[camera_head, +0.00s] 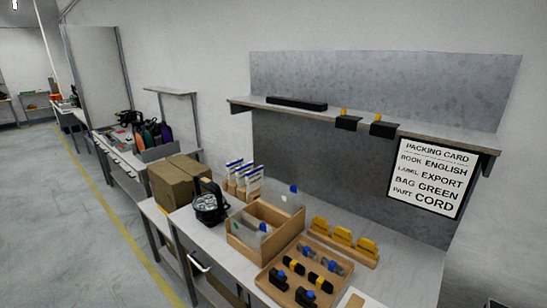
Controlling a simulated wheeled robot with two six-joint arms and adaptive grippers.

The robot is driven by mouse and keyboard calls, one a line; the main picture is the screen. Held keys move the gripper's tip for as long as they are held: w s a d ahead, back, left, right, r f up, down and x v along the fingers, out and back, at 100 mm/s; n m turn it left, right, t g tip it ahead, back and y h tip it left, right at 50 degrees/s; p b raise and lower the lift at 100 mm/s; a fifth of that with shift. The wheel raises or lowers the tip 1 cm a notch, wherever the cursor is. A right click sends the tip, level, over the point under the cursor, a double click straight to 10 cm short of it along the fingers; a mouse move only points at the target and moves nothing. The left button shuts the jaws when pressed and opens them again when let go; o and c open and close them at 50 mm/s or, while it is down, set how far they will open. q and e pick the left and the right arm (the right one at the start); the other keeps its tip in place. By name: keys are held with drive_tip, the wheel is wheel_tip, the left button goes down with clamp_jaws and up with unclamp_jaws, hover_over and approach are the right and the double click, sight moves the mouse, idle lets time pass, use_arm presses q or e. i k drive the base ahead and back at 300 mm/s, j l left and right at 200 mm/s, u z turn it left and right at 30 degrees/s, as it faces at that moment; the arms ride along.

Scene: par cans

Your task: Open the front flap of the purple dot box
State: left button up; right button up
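I see no purple dot on any box in the head view. Two brown cardboard boxes (172,188) stand close together on the left part of the bench, and any flap or dot on them is too small to tell. Neither my left nor my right gripper is in view.
A black lamp-like can (209,206) stands right of the boxes. A wooden crate (247,244) with clear bags, a wooden tray (271,286) of black and yellow parts and a yellow-topped rack (343,240) fill the bench (401,275). A packing card (431,178) hangs behind.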

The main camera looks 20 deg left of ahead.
sight(172, 173)
drive_tip(key=u, duration=1.65)
drive_tip(key=i+j, duration=0.3)
drive_tip(key=i, duration=0.15)
drive_tip(key=i+j, duration=0.3)
drive_tip(key=i, duration=0.15)
drive_tip(key=i+j, duration=0.3)
drive_tip(key=i, duration=0.15)
